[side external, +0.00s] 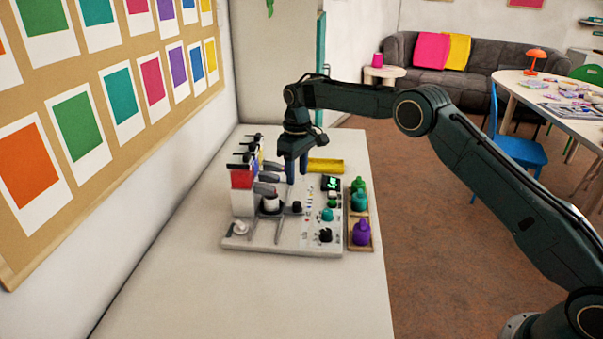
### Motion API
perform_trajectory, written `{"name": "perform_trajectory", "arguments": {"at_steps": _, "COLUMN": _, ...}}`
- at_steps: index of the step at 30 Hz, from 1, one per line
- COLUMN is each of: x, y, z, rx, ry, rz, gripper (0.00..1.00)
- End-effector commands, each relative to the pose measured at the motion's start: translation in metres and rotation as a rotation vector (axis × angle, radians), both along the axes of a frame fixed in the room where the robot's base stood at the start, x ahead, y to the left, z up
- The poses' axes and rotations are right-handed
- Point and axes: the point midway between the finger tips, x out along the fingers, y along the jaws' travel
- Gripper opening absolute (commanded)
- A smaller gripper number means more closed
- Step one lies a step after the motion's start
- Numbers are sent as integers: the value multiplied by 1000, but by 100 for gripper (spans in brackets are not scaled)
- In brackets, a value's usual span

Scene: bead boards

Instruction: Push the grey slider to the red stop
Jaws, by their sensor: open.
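A light grey board (285,243) lies on the white table and carries several controls. My gripper (296,174) points down above the far part of the board. Its two dark fingers are apart, with nothing seen between them. Whether the fingertips touch anything is too small to tell. I cannot single out the grey slider or the red stop for sure among the small parts. Narrow grey strips run along the board's near left part. Part of the board behind the gripper is hidden.
A row of upright units with red, blue and yellow parts (242,178) stands along the board's left side. Black knobs (325,235) and a small screen sit at right. A wooden tray (360,247) holds green, teal and purple bottles. A yellow tray (325,166) lies behind. The near table is clear.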

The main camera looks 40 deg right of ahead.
Motion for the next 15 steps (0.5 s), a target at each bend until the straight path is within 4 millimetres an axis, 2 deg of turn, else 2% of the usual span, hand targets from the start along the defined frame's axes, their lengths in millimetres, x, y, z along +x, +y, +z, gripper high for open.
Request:
{"name": "perform_trajectory", "arguments": {"at_steps": 3, "x": 0, "y": -1, "z": 19, "rx": 0, "ry": -3, "rz": -1, "gripper": 45}}
{"name": "perform_trajectory", "arguments": {"at_steps": 6, "x": 1, "y": -1, "z": 30, "rx": 1, "ry": -2, "rz": 0, "gripper": 45}}
{"name": "perform_trajectory", "arguments": {"at_steps": 15, "x": 0, "y": -1, "z": 44, "rx": -1, "ry": -1, "rz": 0, "gripper": 45}}
